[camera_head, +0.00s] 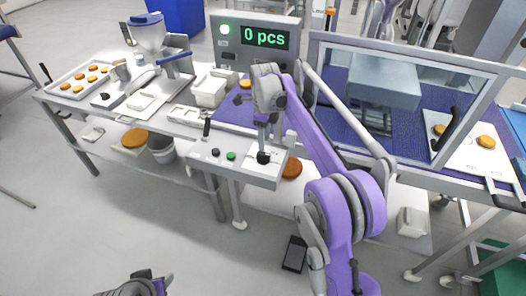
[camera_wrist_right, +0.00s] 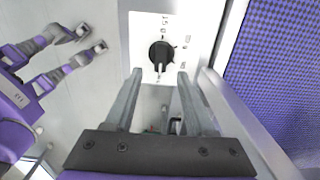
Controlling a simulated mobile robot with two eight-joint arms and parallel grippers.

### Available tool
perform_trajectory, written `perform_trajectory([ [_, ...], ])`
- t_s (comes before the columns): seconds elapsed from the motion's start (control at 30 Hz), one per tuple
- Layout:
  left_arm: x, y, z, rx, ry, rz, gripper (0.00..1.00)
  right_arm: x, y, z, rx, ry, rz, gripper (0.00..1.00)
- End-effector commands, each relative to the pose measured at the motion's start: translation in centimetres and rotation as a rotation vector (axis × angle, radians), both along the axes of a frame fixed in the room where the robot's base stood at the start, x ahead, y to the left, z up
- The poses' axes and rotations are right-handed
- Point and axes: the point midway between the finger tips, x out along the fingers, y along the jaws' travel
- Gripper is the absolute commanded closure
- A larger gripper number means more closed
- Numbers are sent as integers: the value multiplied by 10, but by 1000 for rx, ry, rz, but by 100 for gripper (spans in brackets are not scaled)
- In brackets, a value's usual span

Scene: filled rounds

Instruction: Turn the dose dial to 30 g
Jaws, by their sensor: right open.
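The dose dial is a black round knob (camera_head: 263,157) at the right end of the grey control box's sloping face.
The control box (camera_head: 225,172) also has a green button (camera_head: 231,156) and a black button (camera_head: 216,152). A clear-walled guard encloses the purple conveyor (camera_head: 425,128) on the right. Floor left of the box is clear.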

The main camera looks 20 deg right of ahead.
Motion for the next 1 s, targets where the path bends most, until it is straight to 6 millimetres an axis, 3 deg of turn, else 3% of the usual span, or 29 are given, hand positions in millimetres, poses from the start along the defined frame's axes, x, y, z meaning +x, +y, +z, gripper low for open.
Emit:
perform_trajectory([
  [0.1,-1,0,-4,0,3,0,50,0,0,-26,0,0,1,45],
  [0.33,-2,0,-6,0,4,0,50,0,0,-58,0,0,2,45],
  [0.77,-2,0,-6,0,4,0,50,0,0,-68,0,-1,2,45],
  [1.0,-2,0,-6,0,4,0,50,0,0,-67,0,-1,2,88],
])
